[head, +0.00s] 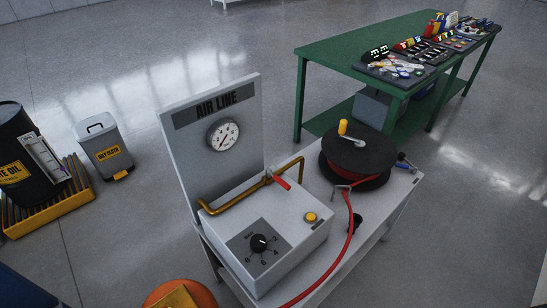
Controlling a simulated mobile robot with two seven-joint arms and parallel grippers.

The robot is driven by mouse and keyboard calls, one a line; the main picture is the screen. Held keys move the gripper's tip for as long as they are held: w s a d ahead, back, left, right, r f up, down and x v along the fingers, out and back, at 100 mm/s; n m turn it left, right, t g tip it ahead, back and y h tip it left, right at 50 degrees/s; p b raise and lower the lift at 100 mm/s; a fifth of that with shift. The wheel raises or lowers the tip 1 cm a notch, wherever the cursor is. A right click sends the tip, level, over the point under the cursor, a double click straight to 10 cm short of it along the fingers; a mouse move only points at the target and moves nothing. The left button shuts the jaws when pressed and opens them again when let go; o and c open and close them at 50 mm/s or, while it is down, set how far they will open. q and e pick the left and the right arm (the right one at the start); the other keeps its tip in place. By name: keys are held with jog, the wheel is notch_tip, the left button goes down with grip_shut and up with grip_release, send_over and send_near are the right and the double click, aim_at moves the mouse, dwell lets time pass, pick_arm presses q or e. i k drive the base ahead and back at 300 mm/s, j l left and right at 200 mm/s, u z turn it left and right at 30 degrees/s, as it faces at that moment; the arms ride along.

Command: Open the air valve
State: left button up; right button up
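The air line station is a white cart (340,238) with an upright grey panel marked AIR LINE (195,160) that carries a round gauge (223,135). A brass pipe (238,198) runs along the base of the panel and bends up and down at its right end. A valve with a red lever handle (282,183) sits on this pipe; the lever points toward the lower right, angled off the pipe. A white box (285,238) in front holds a black rotary knob (258,243) and a yellow button (311,217). Neither gripper shows in the head view.
A black hose reel (357,152) with a red hose (347,232) stands on the cart's right. A green workbench (345,45) with tools is behind. A grey bin (104,146) and a black oil drum (18,155) stand left. An orange round object (200,290) is at the bottom.

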aim_at(269, 173)
jog(key=l+z, duration=0.15)
jog(key=l, duration=0.55)
jog(key=i+l+z, duration=0.25)
jog(key=i+l, duration=0.2)
